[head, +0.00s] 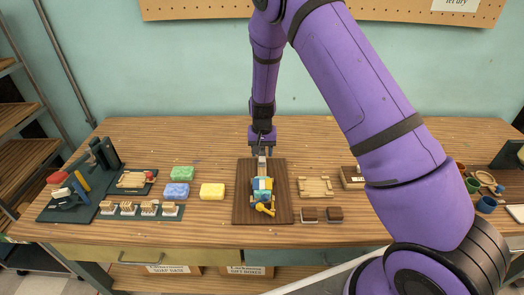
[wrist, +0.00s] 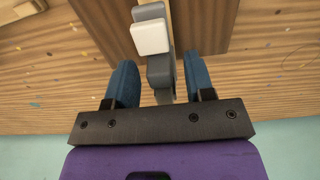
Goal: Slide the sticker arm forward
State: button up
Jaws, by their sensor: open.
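The sticker device (head: 262,188), blue and yellow with a yellow handle at its near end, stands on a dark brown board (head: 243,213) in the middle of the table. Its arm (head: 262,166) points to the far side, towards my gripper (head: 262,150). In the wrist view, the grey arm (wrist: 160,72) with a white block (wrist: 151,38) reaches in between the two blue fingers of my gripper (wrist: 160,68). The fingers are open, one on each side of the grey arm, with gaps showing. I cannot tell the height of the fingers relative to the arm.
Green (head: 182,173), blue (head: 177,191) and yellow (head: 212,191) soap bars lie left of the board. A wooden rack (head: 316,187) and two dark brown blocks lie to its right. Stamps on a dark tray (head: 140,212) stand at the left. My arm hides part of the right side.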

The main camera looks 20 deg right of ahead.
grip_shut()
jog(key=s+a, duration=0.1)
jog(key=s, duration=0.1)
jog(key=s+a, duration=0.1)
jog(key=s, duration=0.5)
jog(key=shift+s+a, duration=0.25)
jog(key=shift+a, duration=0.15)
grip_release()
jog(key=shift+s, duration=0.1)
notch_tip(320, 180, up, 11)
